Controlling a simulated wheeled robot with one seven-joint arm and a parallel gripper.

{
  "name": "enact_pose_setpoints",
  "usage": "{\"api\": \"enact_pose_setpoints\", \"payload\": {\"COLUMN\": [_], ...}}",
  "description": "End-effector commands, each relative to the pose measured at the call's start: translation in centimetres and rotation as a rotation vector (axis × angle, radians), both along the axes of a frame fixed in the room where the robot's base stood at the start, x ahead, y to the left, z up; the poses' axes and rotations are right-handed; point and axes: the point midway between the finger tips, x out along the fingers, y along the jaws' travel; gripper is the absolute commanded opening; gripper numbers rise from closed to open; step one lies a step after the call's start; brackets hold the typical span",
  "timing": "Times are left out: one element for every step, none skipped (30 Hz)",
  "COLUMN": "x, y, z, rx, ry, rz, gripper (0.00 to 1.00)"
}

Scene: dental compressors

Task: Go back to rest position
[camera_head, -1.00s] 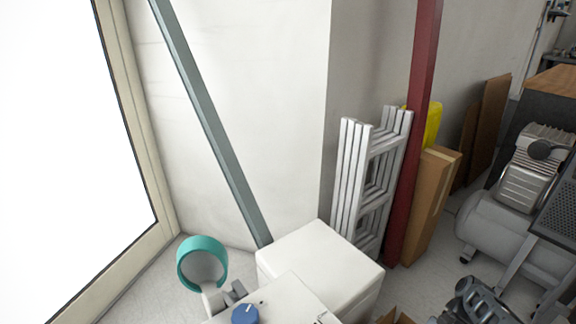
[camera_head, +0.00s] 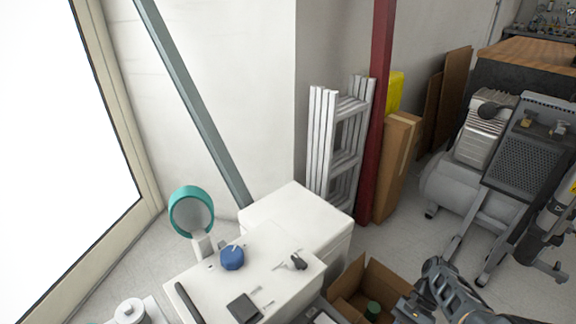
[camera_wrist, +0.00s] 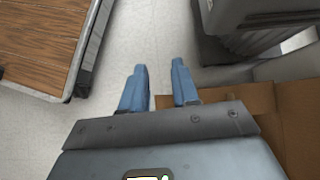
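My gripper (camera_wrist: 158,78) shows in the wrist view with its two blue fingers apart and nothing between them. Below the fingers lie pale floor and the edge of a brown cardboard box (camera_wrist: 285,125). In the head view my dark arm reaches in at the bottom right, beside the open cardboard box (camera_head: 345,290). The fingers cannot be made out clearly there.
A white cabinet (camera_head: 300,215) stands at the lower middle, with a blue round item (camera_head: 232,257) and small tools on the white top before it. A ladder (camera_head: 320,150) leans near a red post (camera_head: 377,130). A compressor (camera_head: 455,185) stands at right, with floor between.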

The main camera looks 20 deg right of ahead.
Motion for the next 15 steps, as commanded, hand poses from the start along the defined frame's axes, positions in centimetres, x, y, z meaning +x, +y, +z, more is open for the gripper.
{"api": "enact_pose_setpoints", "payload": {"x": [-0.4,-0.6,-0.7,-1.0,-1.1,-1.5,-1.7,-1.9,-2.4,-2.7,-3.1,-3.6,-4.0,-4.5,-5.1], "y": [0.5,0.8,1.1,1.3,1.5,1.9,2.2,2.5,3.0,3.4,3.7,4.3,4.7,5.0,5.6], "z": [-0.8,-1.3,-1.8,-2.4,-2.8,-3.5,-4.0,-4.5,-5.3,-5.9,-6.4,-7.2,-7.8,-8.3,-8.9], "rx": [-0.016,-0.027,-0.043,-0.055,-0.069,-0.087,-0.103,-0.119,-0.142,-0.160,-0.181,-0.210,-0.232,-0.256,-0.287], "ry": [-0.012,-0.019,-0.032,-0.042,-0.053,-0.067,-0.080,-0.092,-0.111,-0.128,-0.146,-0.172,-0.191,-0.212,-0.243], "rz": [0.007,0.011,0.018,0.023,0.028,0.035,0.040,0.047,0.057,0.065,0.074,0.088,0.098,0.110,0.126], "gripper": [0.30,0.30,0.30,0.30,0.30,0.30,0.30,0.30,0.30,0.30,0.30,0.30,0.30,0.30,0.30]}}
